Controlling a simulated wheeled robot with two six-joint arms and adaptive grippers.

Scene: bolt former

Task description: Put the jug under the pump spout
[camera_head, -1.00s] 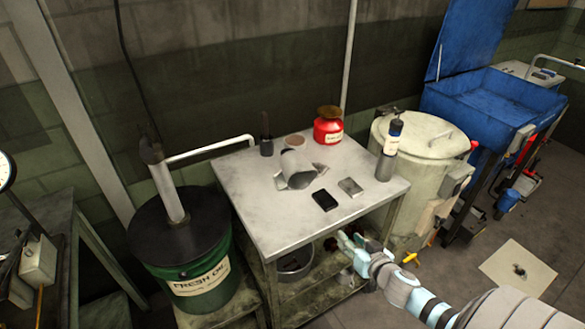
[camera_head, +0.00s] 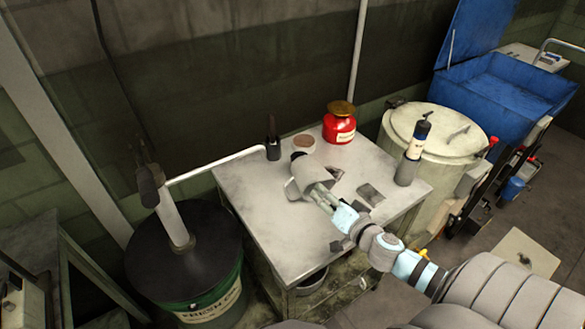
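The grey metal jug (camera_head: 308,172) stands on the worktable near its middle. The pump (camera_head: 170,213) rises from the black lid of a green oil drum (camera_head: 215,306) at the left. Its pale spout pipe (camera_head: 215,166) runs right to the table's back left edge. The jug is to the right of the spout's end, not below it. My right gripper (camera_head: 322,196) reaches in from the lower right and is at the jug's near side, overlapping it in view. Its fingers are too small and blended with the jug to show a grip. My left gripper is out of view.
The worktable (camera_head: 262,225) also bears a dark bottle (camera_head: 273,140), a round tin (camera_head: 304,143), a red can (camera_head: 339,124) and a small flat block (camera_head: 370,194). A grey cylinder with a dark top (camera_head: 411,150) stands at the right. The table's left part is clear.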

